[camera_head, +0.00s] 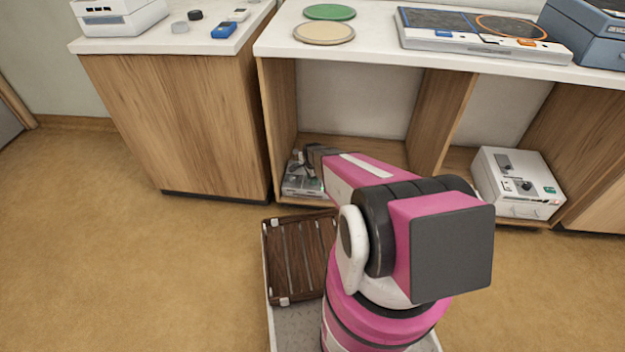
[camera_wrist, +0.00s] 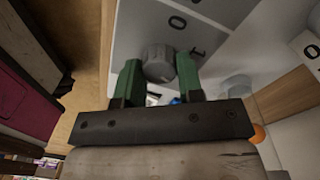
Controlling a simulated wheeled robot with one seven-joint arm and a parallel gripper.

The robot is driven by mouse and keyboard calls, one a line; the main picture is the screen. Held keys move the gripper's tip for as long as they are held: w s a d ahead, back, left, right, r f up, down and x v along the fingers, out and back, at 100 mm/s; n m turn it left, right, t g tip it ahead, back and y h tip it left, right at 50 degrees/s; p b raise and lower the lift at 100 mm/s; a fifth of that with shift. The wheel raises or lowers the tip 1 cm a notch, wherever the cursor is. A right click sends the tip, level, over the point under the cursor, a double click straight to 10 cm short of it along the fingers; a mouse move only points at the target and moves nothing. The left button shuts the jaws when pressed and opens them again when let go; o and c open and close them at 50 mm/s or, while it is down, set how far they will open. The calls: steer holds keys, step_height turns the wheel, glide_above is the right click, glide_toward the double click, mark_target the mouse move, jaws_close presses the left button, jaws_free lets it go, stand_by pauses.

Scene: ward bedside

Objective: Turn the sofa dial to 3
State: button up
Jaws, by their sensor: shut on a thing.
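A grey round dial (camera_wrist: 158,55) sits on a light grey panel (camera_wrist: 215,20) in the wrist view. Marks that look like 0 and 1 are printed beside it; I cannot tell which mark the dial points to. My gripper (camera_wrist: 159,72) has its green fingers on both sides of the dial and is shut on it. In the head view, my gripper (camera_head: 314,160) is at a small grey device (camera_head: 302,190) on the low left shelf. My arm hides part of that device, and the dial cannot be made out there. No sofa shows.
The device stands in an open shelf bay under a white counter (camera_head: 370,52), with wooden side walls close by. A white box with knobs (camera_head: 518,185) stands in the right bay. A brown slatted crate (camera_head: 300,258) is in front. The floor at left is clear.

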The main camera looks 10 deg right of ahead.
steer(key=m, duration=1.3)
steer(key=shift+s+y, duration=0.1)
steer(key=shift+y, duration=0.2)
stand_by(0.4)
steer(key=o, duration=0.9)
steer(key=shift+r, duration=0.1)
steer(key=r, duration=1)
steer(key=shift+d+r, duration=0.25)
steer(key=shift+r, duration=0.05)
